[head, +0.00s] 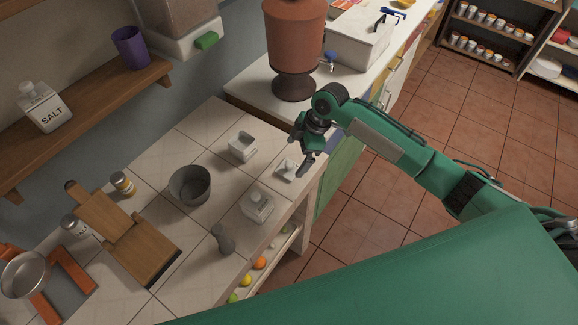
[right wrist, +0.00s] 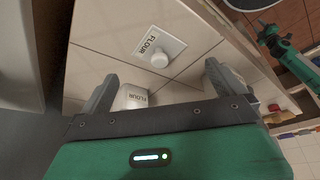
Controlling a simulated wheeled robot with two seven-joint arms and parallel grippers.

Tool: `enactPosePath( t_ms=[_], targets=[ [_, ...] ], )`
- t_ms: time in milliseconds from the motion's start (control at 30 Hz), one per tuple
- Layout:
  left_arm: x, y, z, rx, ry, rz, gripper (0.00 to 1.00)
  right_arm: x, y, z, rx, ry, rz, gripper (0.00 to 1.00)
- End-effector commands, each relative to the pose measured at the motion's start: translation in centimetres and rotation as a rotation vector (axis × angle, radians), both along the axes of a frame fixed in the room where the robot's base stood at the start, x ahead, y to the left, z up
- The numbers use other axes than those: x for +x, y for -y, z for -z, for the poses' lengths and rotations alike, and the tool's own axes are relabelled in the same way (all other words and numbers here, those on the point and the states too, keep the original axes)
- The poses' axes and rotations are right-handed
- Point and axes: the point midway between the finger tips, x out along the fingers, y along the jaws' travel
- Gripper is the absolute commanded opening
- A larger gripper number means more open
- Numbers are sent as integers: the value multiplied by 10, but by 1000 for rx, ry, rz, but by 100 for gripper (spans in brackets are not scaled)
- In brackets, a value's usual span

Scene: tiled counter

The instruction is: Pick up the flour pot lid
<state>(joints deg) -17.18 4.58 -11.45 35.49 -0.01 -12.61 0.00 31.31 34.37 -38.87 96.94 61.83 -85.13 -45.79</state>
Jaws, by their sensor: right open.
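The flour pot lid (head: 287,169) is a white square plate with a round knob. It lies flat on the tiled counter near its front edge. In the right wrist view the lid (right wrist: 173,43) shows the word FLOUR. The open white flour pot (head: 242,148) stands to the left of the lid in the head view; it also shows in the right wrist view (right wrist: 131,98), partly hidden by a finger. My right gripper (head: 301,152) is open and empty above the lid, apart from it. In the right wrist view its fingers (right wrist: 160,86) are spread wide.
A white lidded pot (head: 257,206), a grey bowl (head: 189,186) and a dark grinder (head: 223,239) stand on the counter. Wooden boards (head: 142,245) lie at the left. A brown urn (head: 294,45) stands behind my right gripper. Fruit (head: 260,263) lies on a shelf below.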

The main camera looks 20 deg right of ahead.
Motion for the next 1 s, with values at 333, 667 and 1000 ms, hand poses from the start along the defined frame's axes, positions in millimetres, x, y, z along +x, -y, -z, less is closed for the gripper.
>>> enactPosePath(
  t_ms=[333,667,1000],
  targets=[
    [0,0,-24,0,0,1,36,2,-18,28,1,-4,2,100],
    [0,0,-26,0,0,1,36,3,-23,51,0,1,2,100],
    [0,0,-26,0,0,1,36,3,-23,50,0,1,2,59]
  ],
)
